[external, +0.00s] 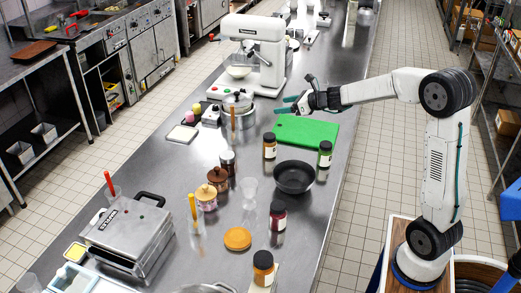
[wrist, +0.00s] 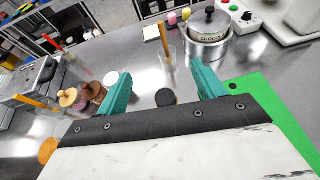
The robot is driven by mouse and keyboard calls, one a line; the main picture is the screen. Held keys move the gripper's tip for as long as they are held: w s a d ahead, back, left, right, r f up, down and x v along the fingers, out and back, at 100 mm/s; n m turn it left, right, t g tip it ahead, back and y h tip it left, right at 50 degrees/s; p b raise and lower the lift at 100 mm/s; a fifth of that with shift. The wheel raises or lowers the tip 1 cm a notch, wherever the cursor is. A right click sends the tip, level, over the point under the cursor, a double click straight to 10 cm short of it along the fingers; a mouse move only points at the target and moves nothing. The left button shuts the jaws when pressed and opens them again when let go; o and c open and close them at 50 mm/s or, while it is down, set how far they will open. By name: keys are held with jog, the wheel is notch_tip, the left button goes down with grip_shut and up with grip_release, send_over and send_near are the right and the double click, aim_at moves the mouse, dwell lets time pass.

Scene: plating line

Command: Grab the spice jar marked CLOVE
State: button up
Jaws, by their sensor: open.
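Several spice jars stand upright on the steel counter: an orange-brown jar with a black lid (external: 270,146), a green jar (external: 325,154), a dark red jar (external: 278,216) and an orange jar (external: 263,268) at the front. Their labels are too small to read, so I cannot tell which is CLOVE. My gripper (external: 281,105) is open and empty above the counter, near the green board's far edge. In the wrist view my gripper (wrist: 161,70) has its teal fingers spread; a round black jar lid (wrist: 165,97) shows between them, its lower part hidden by the gripper body.
A green cutting board (external: 307,132) and a black pan (external: 294,177) lie near the jars. A steel pot (external: 239,101) and a white mixer (external: 254,58) stand behind. Wooden-lidded pots (external: 207,198), a glass (external: 249,190) and a press grill (external: 127,232) crowd the left and front.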

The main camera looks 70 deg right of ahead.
send_near(265, 139)
jog(key=w+d+f, duration=0.2)
jog(key=d+f, duration=0.1)
jog(key=shift+w+d+f, duration=0.15)
jog(key=shift+w+d, duration=0.1)
jog(key=shift+w, duration=0.15)
jog(key=x, duration=0.4)
jog(key=a+x, duration=0.1)
jog(key=x, duration=0.1)
jog(key=shift+w, duration=0.35)
jog(key=shift+w+d, duration=0.15)
jog(key=shift+w, duration=0.3)
jog(key=c, duration=1.3)
